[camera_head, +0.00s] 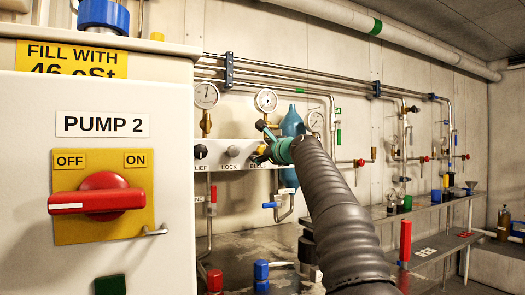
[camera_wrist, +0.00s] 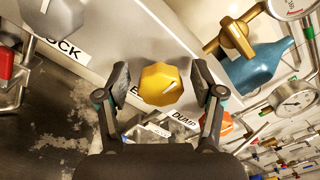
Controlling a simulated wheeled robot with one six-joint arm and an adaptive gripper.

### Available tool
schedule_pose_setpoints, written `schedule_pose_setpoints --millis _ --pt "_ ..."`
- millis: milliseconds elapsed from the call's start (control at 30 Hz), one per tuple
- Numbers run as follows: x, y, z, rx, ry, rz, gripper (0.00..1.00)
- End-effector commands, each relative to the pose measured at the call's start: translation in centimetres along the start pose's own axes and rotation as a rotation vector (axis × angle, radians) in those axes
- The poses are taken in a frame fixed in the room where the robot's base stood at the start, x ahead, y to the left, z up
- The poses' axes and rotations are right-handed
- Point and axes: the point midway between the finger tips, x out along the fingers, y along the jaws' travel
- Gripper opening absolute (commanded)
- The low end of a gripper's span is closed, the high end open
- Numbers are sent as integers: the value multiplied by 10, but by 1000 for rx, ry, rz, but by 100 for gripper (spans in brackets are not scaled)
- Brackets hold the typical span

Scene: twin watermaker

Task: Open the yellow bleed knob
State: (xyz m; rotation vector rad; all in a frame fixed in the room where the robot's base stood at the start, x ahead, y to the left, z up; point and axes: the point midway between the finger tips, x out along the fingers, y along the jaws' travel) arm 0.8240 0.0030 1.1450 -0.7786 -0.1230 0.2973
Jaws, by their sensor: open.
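The yellow bleed knob (camera_wrist: 162,84) is faceted, with a white mark on its face. In the wrist view it sits between the two open fingers of my gripper (camera_wrist: 162,80), with a visible gap on each side. In the head view my gripper (camera_head: 263,145) is at the panel, over the partly hidden bleed label. Only a small yellow part of the knob (camera_head: 259,153) shows there behind the fingers. The bleed label is mostly covered in the wrist view too.
A grey lock knob (camera_head: 233,151) is left of the bleed knob on the white panel (camera_head: 222,147). A brass valve (camera_wrist: 236,40) and a blue bottle-shaped vessel (camera_wrist: 252,72) are close on the right. The Pump 2 cabinet (camera_head: 120,190) stands at the left.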

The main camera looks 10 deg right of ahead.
Motion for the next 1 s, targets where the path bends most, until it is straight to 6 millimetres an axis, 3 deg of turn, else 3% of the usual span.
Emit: schedule_pose_setpoints --millis 33,267,667,1000 --pt "0 0 0 0 0 0 62" --pt "0 0 0 0 0 0 7" --pt "0 0 0 -58 0 0 7" --pt "0 2 0 -306 -1 1 7"
